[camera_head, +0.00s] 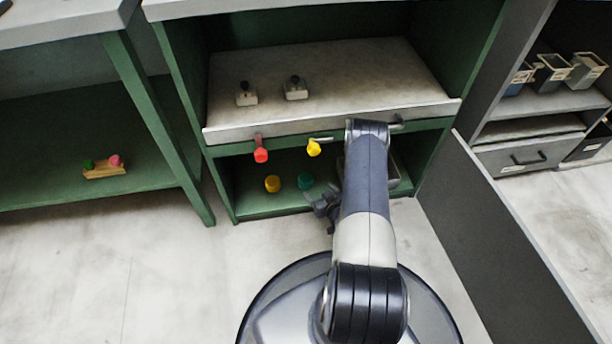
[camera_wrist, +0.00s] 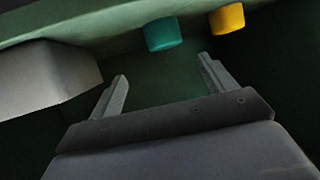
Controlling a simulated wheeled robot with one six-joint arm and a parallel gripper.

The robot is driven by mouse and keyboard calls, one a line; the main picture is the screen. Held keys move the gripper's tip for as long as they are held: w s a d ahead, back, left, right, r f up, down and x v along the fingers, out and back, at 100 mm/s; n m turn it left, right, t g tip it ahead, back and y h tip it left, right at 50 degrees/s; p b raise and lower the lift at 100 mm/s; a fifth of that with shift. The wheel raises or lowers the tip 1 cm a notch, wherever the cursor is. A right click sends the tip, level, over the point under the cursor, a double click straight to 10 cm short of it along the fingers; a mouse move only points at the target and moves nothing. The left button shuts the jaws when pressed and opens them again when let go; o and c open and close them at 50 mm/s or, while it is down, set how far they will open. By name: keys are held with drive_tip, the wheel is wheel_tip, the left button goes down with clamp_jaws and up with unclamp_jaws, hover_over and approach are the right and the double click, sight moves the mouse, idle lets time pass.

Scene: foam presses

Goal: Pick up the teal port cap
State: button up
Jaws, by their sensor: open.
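The teal port cap (camera_head: 305,181) sits on the floor of the lower green compartment, to the right of a yellow cap (camera_head: 273,184). In the wrist view the teal port cap (camera_wrist: 163,34) is ahead of my gripper, between the lines of its two fingers, and the yellow cap (camera_wrist: 227,18) is to its right. My gripper (camera_wrist: 162,82) is open and empty, with its fingertips short of the teal cap. In the head view my gripper (camera_head: 322,207) is at the compartment's front, partly hidden by my arm.
A grey box-like thing (camera_wrist: 45,78) stands close on the left in the wrist view. Above the compartment, a red knob (camera_head: 261,155) and a yellow knob (camera_head: 314,148) stick out below the grey shelf (camera_head: 330,118). An open dark door panel (camera_head: 500,240) stands on the right.

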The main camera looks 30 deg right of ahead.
sight(307, 181)
drive_tip(key=b+x, duration=0.1)
drive_tip(key=x, duration=0.3)
drive_tip(key=shift+w+a+f+b, duration=0.1)
drive_tip(key=shift+w+f+b, duration=0.1)
drive_tip(key=shift+w+b, duration=0.1)
drive_tip(key=b+x, duration=0.2)
drive_tip(key=x, duration=0.1)
drive_tip(key=b+x, duration=0.1)
drive_tip(key=shift+w+a+f, duration=0.25)
drive_tip(key=shift+w+a, duration=0.05)
drive_tip(key=shift+w, duration=0.3)
drive_tip(key=c, duration=1.1)
